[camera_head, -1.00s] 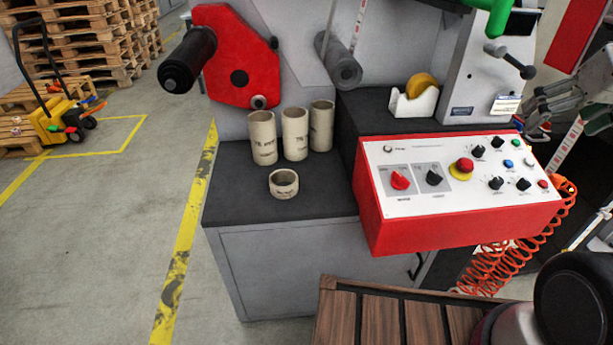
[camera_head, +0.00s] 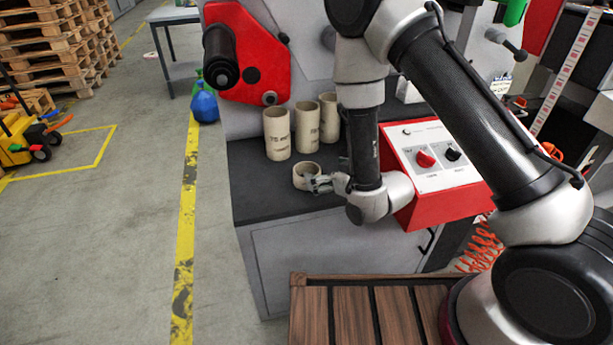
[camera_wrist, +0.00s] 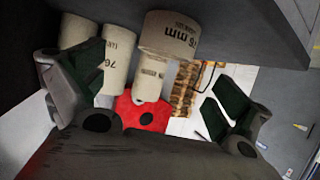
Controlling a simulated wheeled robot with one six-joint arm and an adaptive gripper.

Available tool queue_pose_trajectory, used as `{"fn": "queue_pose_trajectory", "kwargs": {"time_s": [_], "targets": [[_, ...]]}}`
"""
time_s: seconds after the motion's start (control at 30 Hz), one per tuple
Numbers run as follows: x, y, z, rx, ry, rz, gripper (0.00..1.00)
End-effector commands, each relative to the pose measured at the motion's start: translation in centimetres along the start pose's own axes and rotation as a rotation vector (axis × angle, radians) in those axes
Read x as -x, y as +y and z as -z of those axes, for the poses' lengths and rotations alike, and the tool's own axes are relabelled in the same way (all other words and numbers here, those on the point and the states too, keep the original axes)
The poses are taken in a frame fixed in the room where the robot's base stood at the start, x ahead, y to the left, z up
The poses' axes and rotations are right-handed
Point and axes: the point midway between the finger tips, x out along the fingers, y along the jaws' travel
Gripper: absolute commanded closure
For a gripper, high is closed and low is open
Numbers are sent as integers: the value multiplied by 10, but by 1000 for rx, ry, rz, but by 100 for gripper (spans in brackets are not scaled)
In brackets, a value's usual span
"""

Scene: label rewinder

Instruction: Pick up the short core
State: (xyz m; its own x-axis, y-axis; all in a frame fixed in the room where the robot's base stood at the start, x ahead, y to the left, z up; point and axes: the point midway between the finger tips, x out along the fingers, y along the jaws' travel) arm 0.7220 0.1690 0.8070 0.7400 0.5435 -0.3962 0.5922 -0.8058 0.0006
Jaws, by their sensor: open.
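The short core (camera_head: 303,178), a low beige cardboard ring, stands upright on the dark tabletop in front of the taller cores. My gripper (camera_head: 321,184) is close at its right side in the head view, partly overlapping it. In the wrist view, which is upside down, the short core (camera_wrist: 168,37) with "76 mm" print shows at the top, ahead of the open fingers. My gripper (camera_wrist: 155,90) has its two dark-padded fingers spread wide, with nothing held. Whether a finger touches the core, I cannot tell.
Several taller cores (camera_head: 278,134) stand just behind the short one. The red-edged control panel (camera_head: 440,165) is right of my wrist. Above the cores is the red machine arm (camera_head: 247,55) with its black roller. The tabletop (camera_head: 262,205) is clear at front left.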

Motion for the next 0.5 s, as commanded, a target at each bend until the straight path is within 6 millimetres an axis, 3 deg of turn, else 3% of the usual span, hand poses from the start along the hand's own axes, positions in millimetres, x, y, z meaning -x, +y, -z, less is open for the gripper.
{"fn": "queue_pose_trajectory", "kwargs": {"time_s": [0.17,0.5], "targets": [[-12,-6,-6,4,17,11,0],[-61,-9,-7,4,16,11,0]]}}
